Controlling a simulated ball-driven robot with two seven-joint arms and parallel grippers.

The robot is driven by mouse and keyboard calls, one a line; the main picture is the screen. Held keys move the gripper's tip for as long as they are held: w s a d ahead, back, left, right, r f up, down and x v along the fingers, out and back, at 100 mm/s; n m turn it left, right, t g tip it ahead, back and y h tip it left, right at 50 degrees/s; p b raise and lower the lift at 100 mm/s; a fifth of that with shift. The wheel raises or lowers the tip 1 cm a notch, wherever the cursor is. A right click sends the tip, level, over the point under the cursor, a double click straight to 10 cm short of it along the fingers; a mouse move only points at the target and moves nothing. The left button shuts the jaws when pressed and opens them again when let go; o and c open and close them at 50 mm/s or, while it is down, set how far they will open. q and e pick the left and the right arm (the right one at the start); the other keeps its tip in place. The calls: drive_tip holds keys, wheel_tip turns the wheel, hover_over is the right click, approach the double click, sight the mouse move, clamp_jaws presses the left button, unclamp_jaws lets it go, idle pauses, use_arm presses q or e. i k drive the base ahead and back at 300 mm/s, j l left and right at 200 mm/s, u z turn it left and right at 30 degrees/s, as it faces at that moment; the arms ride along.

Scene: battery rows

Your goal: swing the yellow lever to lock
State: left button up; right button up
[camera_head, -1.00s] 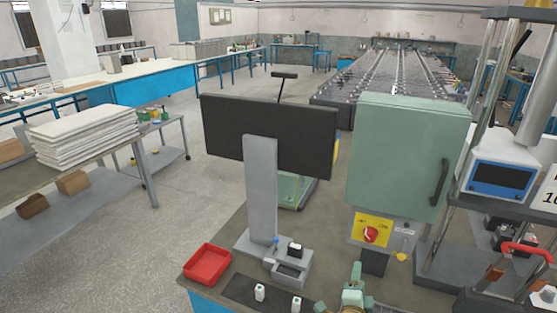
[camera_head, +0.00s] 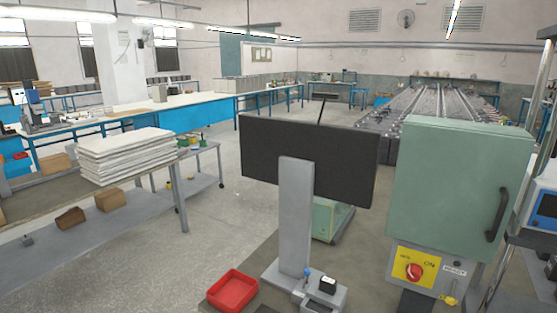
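A small yellow part (camera_head: 448,300), which looks like the yellow lever, hangs below a label plate under the green cabinet (camera_head: 450,185). It sits to the right of the yellow panel (camera_head: 413,269) with a red knob. It is too small to tell its exact angle. The cabinet door is shut and has a dark handle (camera_head: 497,214) on its right side. Neither of my grippers is in view.
A black monitor (camera_head: 308,160) on a grey post stands left of the cabinet. A red tray (camera_head: 232,291) is at the bench's front left. A machine with a blue screen (camera_head: 545,206) is at the right edge.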

sight(450, 301)
drive_tip(key=z, duration=0.8)
